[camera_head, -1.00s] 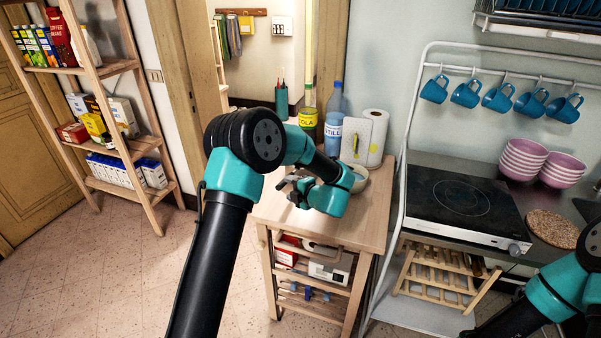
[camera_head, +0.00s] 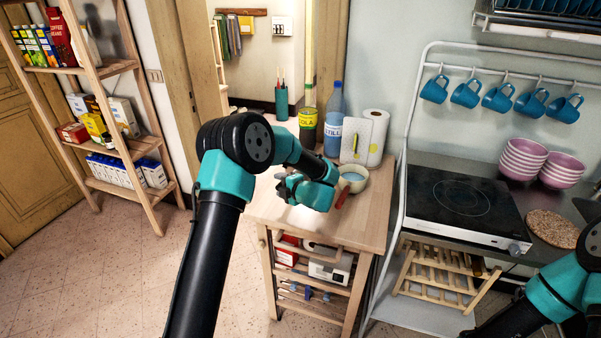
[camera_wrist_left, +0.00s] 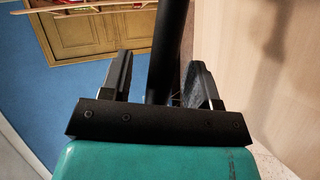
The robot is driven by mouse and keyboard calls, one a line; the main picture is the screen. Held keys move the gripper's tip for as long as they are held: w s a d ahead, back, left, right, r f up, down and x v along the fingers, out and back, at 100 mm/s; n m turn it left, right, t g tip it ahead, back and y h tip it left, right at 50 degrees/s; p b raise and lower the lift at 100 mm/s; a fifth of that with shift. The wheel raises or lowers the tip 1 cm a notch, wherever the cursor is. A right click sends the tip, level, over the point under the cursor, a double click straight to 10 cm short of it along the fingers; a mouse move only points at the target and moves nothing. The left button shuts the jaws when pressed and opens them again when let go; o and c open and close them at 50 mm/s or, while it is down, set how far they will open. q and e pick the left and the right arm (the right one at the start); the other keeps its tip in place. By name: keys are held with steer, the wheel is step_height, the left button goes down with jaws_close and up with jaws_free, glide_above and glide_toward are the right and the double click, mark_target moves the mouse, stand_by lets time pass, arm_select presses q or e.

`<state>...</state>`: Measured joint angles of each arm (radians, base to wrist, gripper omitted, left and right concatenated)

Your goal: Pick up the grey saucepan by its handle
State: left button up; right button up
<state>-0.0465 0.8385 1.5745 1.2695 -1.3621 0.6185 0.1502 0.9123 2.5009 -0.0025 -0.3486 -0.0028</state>
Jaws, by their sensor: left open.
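A round, pale, open vessel (camera_head: 352,179) stands on the wooden trolley top, and a short reddish piece that looks like a handle (camera_head: 342,197) points from it toward the front. I take this to be the saucepan; its colour looks pale rather than clearly grey. My left gripper (camera_head: 283,187) is above the trolley top, left of the vessel, apart from it and turned away to the left. In the left wrist view its two fingers (camera_wrist_left: 160,85) are spread with nothing gripped; my black arm link shows behind them. My right gripper is out of the frames.
Behind the vessel stand a paper roll (camera_head: 377,138), a white board (camera_head: 355,140), a blue bottle (camera_head: 333,125) and a yellow-labelled can (camera_head: 308,125). A hob (camera_head: 461,200) is to the right. The front of the trolley top (camera_head: 320,230) is clear.

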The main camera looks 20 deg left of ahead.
arm_select(q)
steer(key=shift+c, duration=0.4)
jaws_close()
